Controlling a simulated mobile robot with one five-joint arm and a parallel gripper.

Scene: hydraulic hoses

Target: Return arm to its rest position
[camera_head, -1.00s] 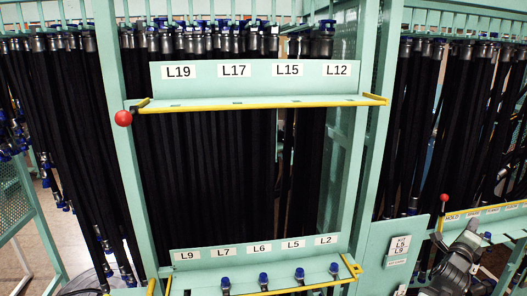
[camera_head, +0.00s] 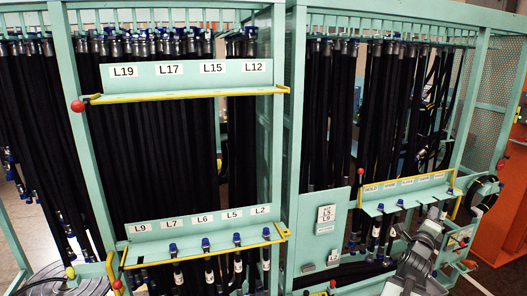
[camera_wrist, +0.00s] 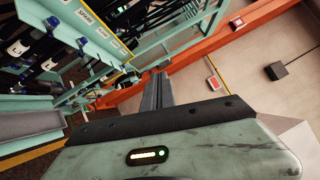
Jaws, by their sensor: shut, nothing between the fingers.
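My gripper (camera_wrist: 159,88) shows in the wrist view as two dark fingers lying together, shut and empty. It points out over open space, with a pale floor and an orange-red beam beyond it. In the head view my arm (camera_head: 420,258) is folded at the lower right, in front of the right part of the hose rack. The fingers cannot be made out clearly there.
A green rack (camera_head: 290,120) of hanging black hoses fills the head view. A labelled upper shelf (camera_head: 185,78) and lower shelf (camera_head: 200,228) have yellow edges; several hose ends stand at the lower one. An orange-red structure (camera_head: 503,205) is at the right.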

